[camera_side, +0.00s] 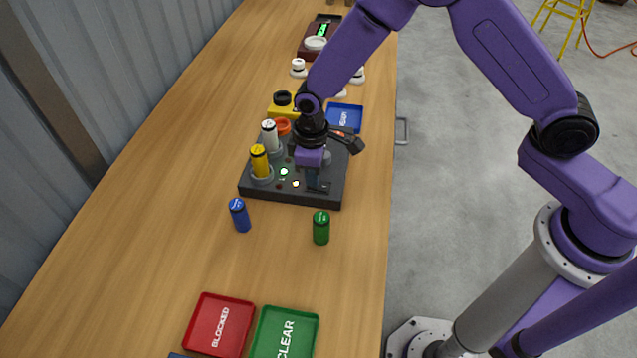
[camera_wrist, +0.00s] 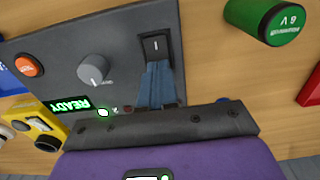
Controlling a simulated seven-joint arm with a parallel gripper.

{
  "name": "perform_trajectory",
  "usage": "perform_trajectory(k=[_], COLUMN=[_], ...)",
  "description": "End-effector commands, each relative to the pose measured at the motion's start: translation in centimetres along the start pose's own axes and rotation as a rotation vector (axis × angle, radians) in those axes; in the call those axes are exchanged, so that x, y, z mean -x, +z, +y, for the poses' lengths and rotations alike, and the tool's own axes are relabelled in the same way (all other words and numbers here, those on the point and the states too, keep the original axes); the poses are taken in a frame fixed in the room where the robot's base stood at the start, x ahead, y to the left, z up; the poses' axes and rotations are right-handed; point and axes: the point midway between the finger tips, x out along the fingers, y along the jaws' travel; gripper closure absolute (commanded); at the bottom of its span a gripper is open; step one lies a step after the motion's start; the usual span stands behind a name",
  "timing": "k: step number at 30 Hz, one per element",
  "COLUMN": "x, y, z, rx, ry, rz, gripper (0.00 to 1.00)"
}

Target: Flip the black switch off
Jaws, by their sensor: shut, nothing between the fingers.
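The black switch (camera_wrist: 156,46) is a rocker with a white line mark, set in a dark grey panel (camera_wrist: 125,30) in the wrist view. My gripper (camera_wrist: 156,66) is shut and empty, with its fingertips just below the switch in that picture. I cannot tell whether they touch it. In the side view my gripper (camera_side: 313,183) points down over the near right part of the dark grey box (camera_side: 262,191). The switch is hard to make out there beside the fingers.
The panel carries a grey knob (camera_wrist: 94,68), an orange button (camera_wrist: 29,65) and a green READY display (camera_wrist: 69,104). Yellow (camera_side: 260,161) and white (camera_side: 270,136) cylinders stand on the box. Blue (camera_side: 240,215) and green (camera_side: 321,228) cylinders stand in front, before red (camera_side: 203,311) and green (camera_side: 299,320) trays.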

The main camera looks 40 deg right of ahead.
Motion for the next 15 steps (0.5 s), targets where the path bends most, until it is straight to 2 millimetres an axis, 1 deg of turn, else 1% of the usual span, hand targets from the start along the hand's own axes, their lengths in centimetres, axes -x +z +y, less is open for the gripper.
perform_trajectory(k=[10, 15], x=[-0.46, 0.04], y=[0.02, 0.0], z=[0.0, 0.01], rx=[0.0, 0.0], ry=[0.0, 0.0], rz=[-0.001, 0.0], gripper=[1.0, 1.0])
